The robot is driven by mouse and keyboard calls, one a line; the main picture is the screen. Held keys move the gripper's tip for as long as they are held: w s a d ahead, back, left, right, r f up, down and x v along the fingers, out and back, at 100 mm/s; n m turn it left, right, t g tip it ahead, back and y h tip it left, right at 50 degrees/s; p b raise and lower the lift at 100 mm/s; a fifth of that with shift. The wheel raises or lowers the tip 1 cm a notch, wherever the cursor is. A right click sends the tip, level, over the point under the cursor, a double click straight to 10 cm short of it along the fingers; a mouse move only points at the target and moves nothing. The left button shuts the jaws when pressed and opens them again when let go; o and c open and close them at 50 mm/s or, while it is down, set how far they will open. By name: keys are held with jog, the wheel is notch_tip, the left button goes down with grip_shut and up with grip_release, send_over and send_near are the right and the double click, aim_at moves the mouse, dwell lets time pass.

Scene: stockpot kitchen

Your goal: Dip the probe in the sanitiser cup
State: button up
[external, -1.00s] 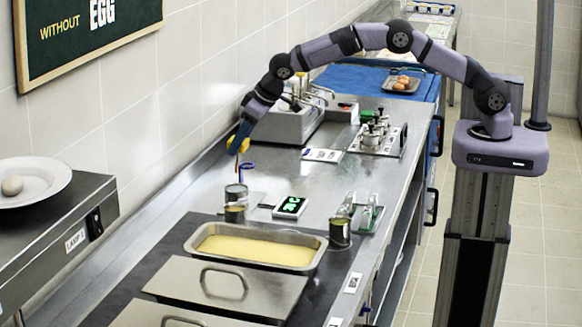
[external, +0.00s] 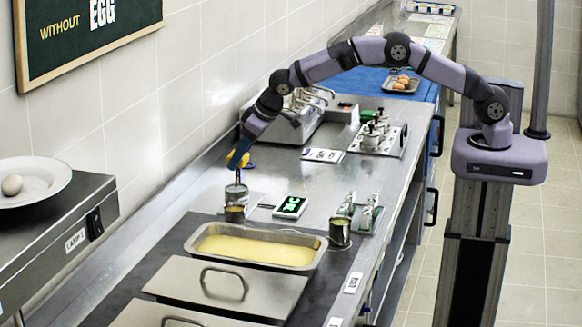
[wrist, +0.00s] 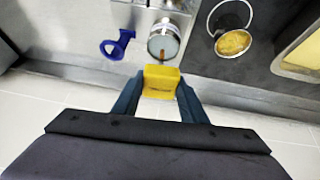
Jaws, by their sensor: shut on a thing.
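My gripper (wrist: 158,95) is shut on the yellow body of the probe (wrist: 160,80). The gripper (external: 238,152) also shows in the external view, above the sanitiser cup. The sanitiser cup (wrist: 163,32) is a round metal cup with greyish liquid; in the external view the cup (external: 236,201) stands on the steel counter. The probe's thin brownish stem points down, and its lower end shows within the cup's mouth in the wrist view. I cannot tell how deep the tip is or whether it touches the liquid.
A blue ring-shaped holder (wrist: 117,45) stands left of the cup. A cup with yellow food (wrist: 233,42) sits close by on the dark mat. A green-lit display (external: 291,207), a tray of yellow liquid (external: 255,248) and another metal cup (external: 340,232) are nearby.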

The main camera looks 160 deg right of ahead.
aim_at(240, 167)
jog(key=shift+f+b, duration=1.2)
jog(key=shift+f, duration=0.7)
jog(key=shift+r, duration=0.15)
dwell(1.2)
jog(key=shift+r+p, duration=2.8)
jog(key=shift+r, duration=1.6)
